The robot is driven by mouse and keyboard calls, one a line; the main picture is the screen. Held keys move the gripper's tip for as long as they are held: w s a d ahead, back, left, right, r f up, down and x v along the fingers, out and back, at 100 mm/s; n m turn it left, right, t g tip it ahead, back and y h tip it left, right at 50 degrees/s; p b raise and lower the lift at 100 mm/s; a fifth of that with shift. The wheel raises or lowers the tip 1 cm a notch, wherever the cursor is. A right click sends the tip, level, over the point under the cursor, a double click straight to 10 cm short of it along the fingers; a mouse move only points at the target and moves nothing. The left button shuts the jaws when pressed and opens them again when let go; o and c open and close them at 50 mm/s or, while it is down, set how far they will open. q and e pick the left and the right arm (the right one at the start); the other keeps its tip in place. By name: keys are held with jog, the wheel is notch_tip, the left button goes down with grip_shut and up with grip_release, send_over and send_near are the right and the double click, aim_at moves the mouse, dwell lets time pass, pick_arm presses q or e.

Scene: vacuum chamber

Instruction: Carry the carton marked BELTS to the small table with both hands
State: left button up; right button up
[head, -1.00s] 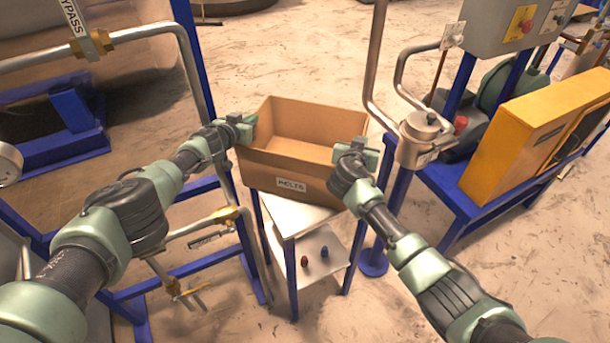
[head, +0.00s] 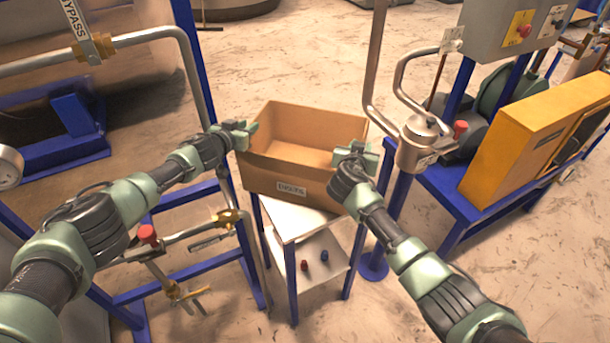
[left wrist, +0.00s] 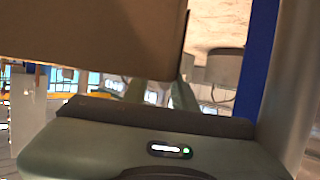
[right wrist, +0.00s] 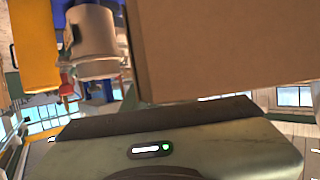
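The open, empty brown carton (head: 300,165) is upright over the small white-topped table (head: 290,226). Its front label is too blurred to read surely. I cannot tell whether its base touches the tabletop or hangs just above it. My left gripper (head: 246,131) is shut on the carton's left wall near the rim. My right gripper (head: 357,155) is shut on its right wall. In the left wrist view the carton (left wrist: 90,35) hides the fingertips; in the right wrist view the carton (right wrist: 225,45) does the same.
A steel post with a canister (head: 420,140) stands close to the carton's right. Blue-framed pipework (head: 190,75) stands close on the left. A yellow panel (head: 530,130) is further right. Two small knobs or parts (head: 305,265) lie on the table's lower shelf.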

pick_arm(q)
jog(key=v, duration=0.9)
jog(key=shift+s+r, duration=0.2)
jog(key=shift+s, duration=0.1)
pick_arm(e)
jog(key=v, duration=1.2)
pick_arm(q)
jog(key=shift+a, duration=0.1)
